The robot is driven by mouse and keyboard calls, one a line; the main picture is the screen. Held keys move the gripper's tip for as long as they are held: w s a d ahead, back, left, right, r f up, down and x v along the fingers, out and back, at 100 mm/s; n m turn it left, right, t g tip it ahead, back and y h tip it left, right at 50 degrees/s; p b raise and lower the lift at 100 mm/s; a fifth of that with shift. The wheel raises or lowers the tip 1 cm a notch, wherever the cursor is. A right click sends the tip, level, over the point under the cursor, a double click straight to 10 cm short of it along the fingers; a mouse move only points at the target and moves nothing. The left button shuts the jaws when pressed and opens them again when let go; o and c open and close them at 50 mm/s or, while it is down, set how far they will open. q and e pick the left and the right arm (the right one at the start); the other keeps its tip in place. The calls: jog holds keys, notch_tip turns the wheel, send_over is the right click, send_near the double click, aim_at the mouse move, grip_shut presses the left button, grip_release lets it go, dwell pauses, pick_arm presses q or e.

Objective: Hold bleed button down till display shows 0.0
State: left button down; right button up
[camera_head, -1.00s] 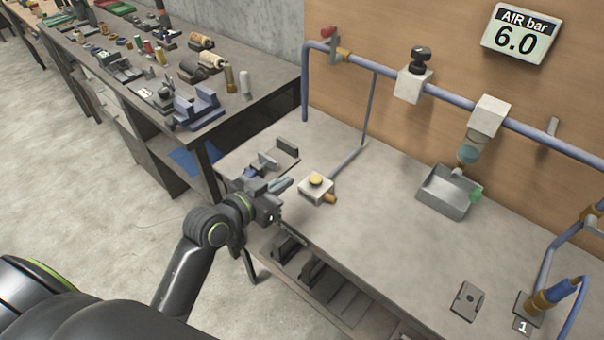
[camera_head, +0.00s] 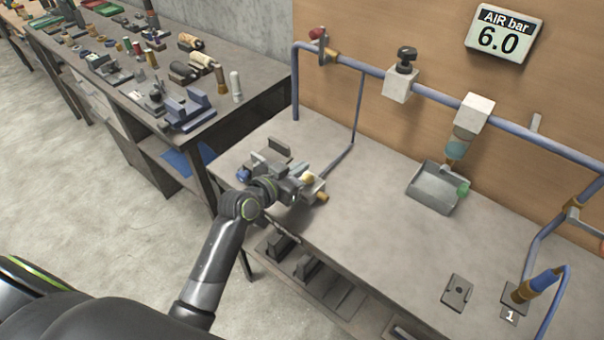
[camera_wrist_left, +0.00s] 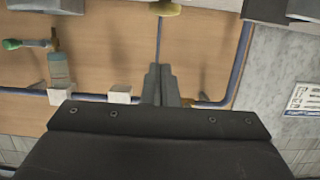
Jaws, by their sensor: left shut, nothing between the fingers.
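The display (camera_head: 502,36) on the back wall reads 6.0 under "AIR bar". The bleed button (camera_head: 309,177) is a yellow cap on a pale box (camera_head: 318,187) at the bench's left part, partly hidden behind my left gripper. My left gripper (camera_head: 298,174) is shut and empty, right beside the button. I cannot tell whether it touches. In the left wrist view the shut fingers (camera_wrist_left: 160,84) show in the middle, and the yellow button (camera_wrist_left: 166,8) shows at the top edge, apart from the fingers in the picture. My right gripper is not in view.
A blue pipe (camera_head: 450,106) runs along the wall with a black-knobbed valve (camera_head: 405,62) and a red-handled valve (camera_head: 318,35). The bench middle is clear. A blue-and-brass fitting (camera_head: 536,287) stands at the right.

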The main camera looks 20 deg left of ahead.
aim_at(308, 178)
pick_arm(q)
jog(key=f, duration=0.1)
jog(key=w+f, duration=0.1)
jog(key=f, duration=0.1)
jog(key=shift+w+d, duration=0.15)
jog(key=shift+d, duration=0.1)
jog(key=shift+f, duration=0.7)
